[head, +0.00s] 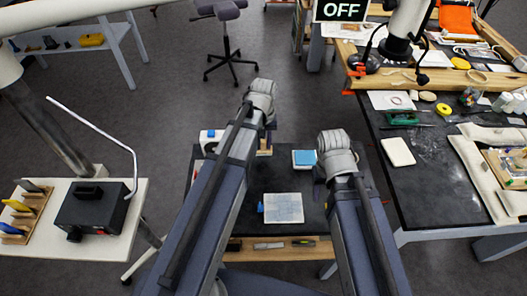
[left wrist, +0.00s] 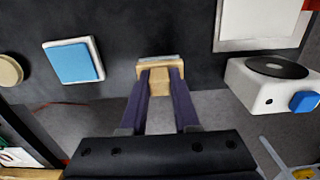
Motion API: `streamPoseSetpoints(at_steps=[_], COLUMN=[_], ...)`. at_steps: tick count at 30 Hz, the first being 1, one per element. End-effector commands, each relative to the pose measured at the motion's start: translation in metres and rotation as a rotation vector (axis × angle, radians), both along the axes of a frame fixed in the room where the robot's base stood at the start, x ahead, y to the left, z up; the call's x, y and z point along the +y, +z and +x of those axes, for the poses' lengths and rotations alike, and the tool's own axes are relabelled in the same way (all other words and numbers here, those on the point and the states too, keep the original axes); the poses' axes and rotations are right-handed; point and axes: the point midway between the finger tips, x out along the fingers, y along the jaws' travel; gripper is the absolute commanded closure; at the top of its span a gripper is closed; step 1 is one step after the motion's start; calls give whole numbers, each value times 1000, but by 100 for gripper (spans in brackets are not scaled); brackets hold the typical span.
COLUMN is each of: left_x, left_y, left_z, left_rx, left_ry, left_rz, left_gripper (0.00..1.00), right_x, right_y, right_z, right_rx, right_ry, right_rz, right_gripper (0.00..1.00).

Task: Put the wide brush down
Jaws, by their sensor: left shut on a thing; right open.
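The wide brush (left wrist: 159,80) shows in the left wrist view as a pale wooden block with a light grey strip along its far edge. My left gripper (left wrist: 160,74) is shut on its wooden part. In the head view the brush (head: 264,150) shows only as a small pale piece beside my left gripper (head: 266,142), over the dark table (head: 240,203). I cannot tell whether the brush touches the table. My right gripper (head: 321,192) is open at the table's right side; its fingers are mostly hidden by its wrist.
A white device with a blue knob (head: 209,141) stands left of the brush. A blue-topped white pad (head: 304,158) lies to the right. A pale patterned panel (head: 284,208) lies nearer. A wooden tray with tools (head: 300,250) edges the front. Bare dark surface surrounds the brush.

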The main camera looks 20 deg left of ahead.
Motion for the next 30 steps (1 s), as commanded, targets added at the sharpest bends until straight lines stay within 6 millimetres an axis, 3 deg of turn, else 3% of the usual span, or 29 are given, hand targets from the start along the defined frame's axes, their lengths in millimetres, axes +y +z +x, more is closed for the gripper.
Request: streamPoseSetpoints(at_steps=[9, 23, 24, 30], left_x=[0, 0, 0, 0], left_y=[-37, -41, -39, -39], left_z=[0, 0, 0, 0], left_rx=[0, 0, 0, 0], left_ry=[0, 0, 0, 0], left_rz=[0, 0, 0, 0], left_gripper=[100, 100, 66, 43], right_x=[0, 0, 0, 0], right_y=[-37, -41, -39, -39], right_z=[0, 0, 0, 0], right_rx=[0, 0, 0, 0], right_ry=[0, 0, 0, 0], right_rz=[0, 0, 0, 0], right_gripper=[50, 50, 50, 50])
